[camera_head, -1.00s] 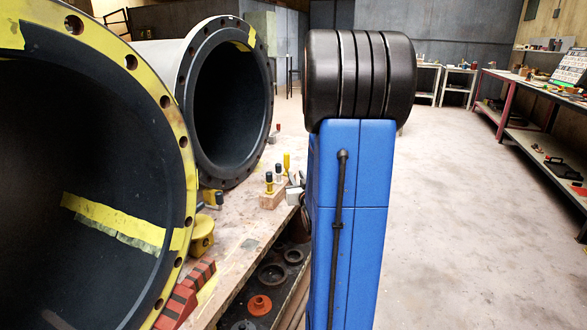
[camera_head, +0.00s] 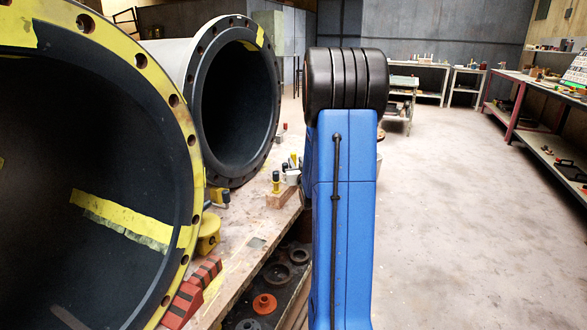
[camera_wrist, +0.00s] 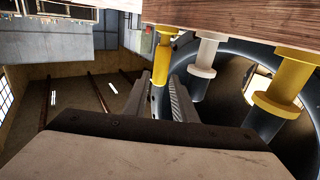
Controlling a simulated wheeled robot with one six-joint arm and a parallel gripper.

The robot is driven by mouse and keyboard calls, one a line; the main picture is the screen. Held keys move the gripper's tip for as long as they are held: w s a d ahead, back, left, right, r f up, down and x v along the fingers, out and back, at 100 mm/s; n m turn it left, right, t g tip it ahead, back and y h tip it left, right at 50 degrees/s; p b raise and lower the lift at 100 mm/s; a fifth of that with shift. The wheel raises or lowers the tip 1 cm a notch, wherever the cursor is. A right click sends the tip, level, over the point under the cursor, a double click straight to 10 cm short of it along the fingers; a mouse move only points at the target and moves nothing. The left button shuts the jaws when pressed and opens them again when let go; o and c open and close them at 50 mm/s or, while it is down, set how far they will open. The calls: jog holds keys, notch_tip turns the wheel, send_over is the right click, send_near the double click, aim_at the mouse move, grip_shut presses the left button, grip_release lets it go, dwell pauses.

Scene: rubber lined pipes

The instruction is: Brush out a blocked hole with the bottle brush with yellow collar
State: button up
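In the wrist view, several upright tools stand in a wooden block (camera_wrist: 240,18), seen upside down. The nearest has a yellow collar (camera_wrist: 280,88) and a dark handle; another has a pale grey collar (camera_wrist: 202,60). A narrower yellow-handled tool (camera_wrist: 161,62) lies in line with the gap between my fingers. My gripper (camera_wrist: 158,98) looks open, with no clear contact. In the head view, one yellow-collared tool (camera_head: 276,182) shows on the block (camera_head: 281,199); my arm hides the others partly. The yellow-faced pipe flange (camera_head: 182,130) has several bolt holes; I cannot tell which is blocked.
A second dark-flanged pipe (camera_head: 194,95) lies behind. The workbench (camera_head: 232,262) also holds red-black wedges (camera_head: 192,293) and a yellow chock (camera_head: 208,233). Rubber rings (camera_head: 264,304) lie on the shelf below. The floor (camera_head: 450,220) to the right is clear.

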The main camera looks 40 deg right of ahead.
aim_at(294, 158)
jog(key=x, duration=0.5)
jog(key=shift+w, duration=0.1)
grip_shut()
jog(key=shift+r, duration=0.1)
notch_tip(294, 158, up, 15)
dwell(0.9)
